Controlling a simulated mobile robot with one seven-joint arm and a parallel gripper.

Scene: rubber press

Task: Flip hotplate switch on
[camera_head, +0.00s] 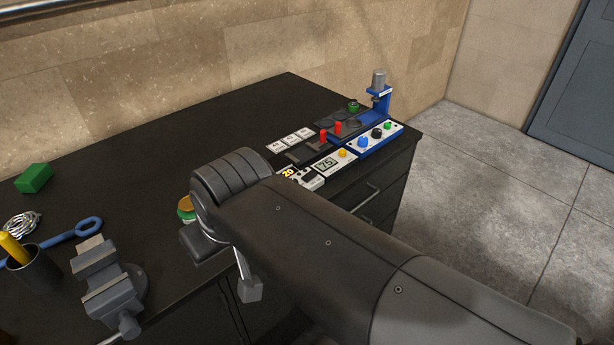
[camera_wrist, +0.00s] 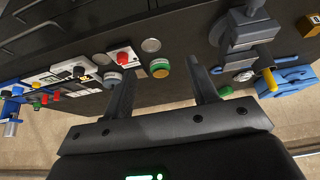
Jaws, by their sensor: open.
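A white control box with a lit "20" display (camera_head: 288,173) and dark controls stands near the bench's front edge, partly hidden by my arm. Beside it is a white box with a "75" display and yellow knob (camera_head: 343,153). Dark flat plates (camera_head: 338,122) with round marks and red-handled parts lie behind these boxes. No label tells which part is the hotplate switch. My gripper (camera_wrist: 164,78) is open and empty in the wrist view, its two fingers apart. In the head view my arm hides most of it. White panels with dark knobs (camera_wrist: 75,72) show left of the fingers.
A blue-based unit with coloured knobs (camera_head: 376,137) and a blue stand (camera_head: 379,90) are at the bench's right end. A grey vise (camera_head: 108,290), dark cup (camera_head: 33,268) and green block (camera_head: 34,178) are at left. The bench's middle (camera_head: 150,160) is clear.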

